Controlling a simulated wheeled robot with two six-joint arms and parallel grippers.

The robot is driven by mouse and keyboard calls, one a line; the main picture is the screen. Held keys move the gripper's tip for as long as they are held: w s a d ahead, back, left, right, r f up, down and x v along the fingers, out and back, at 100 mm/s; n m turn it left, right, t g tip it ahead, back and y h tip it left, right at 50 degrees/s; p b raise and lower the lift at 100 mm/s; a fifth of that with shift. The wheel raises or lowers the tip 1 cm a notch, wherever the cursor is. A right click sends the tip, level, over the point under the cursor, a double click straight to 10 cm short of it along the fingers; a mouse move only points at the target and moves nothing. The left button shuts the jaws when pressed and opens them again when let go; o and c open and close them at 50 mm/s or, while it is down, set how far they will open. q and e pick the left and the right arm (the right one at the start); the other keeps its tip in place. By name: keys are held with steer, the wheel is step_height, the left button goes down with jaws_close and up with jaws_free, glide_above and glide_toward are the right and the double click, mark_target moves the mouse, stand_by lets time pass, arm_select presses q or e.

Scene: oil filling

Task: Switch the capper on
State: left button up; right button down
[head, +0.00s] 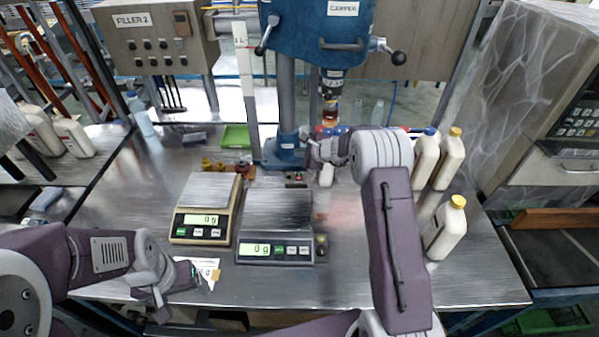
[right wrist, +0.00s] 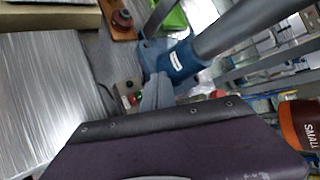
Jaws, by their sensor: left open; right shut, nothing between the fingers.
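The capper (head: 318,35) is a blue machine head on a grey-blue column at the back of the table. At the foot of its column is a small control box (head: 295,179). In the right wrist view this box (right wrist: 128,95) shows a red and a green button. My right gripper (head: 306,160) is shut and empty, just above and beside the box; I cannot tell whether it touches it. Its grey fingers (right wrist: 156,92) show in the right wrist view, close to the box. My left gripper (head: 185,284) is open and empty, low at the front left near a paper card.
Two scales (head: 205,209) (head: 277,225) stand left of centre. White bottles with yellow caps (head: 446,228) stand right of my right arm. A green tray (head: 236,136) and a wooden block with dark red parts (head: 228,168) lie left of the column.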

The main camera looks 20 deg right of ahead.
steer(key=b, duration=0.4)
glide_above(301, 176)
steer(key=f, duration=0.7)
steer(key=shift+s+f, duration=0.2)
steer(key=shift+f, duration=0.2)
steer(key=shift+w+f+b, duration=0.1)
steer(key=shift+f+b, duration=0.4)
steer(key=shift+b, duration=0.05)
stand_by(1.0)
steer(key=shift+f+b, duration=0.35)
steer(key=shift+b, duration=0.25)
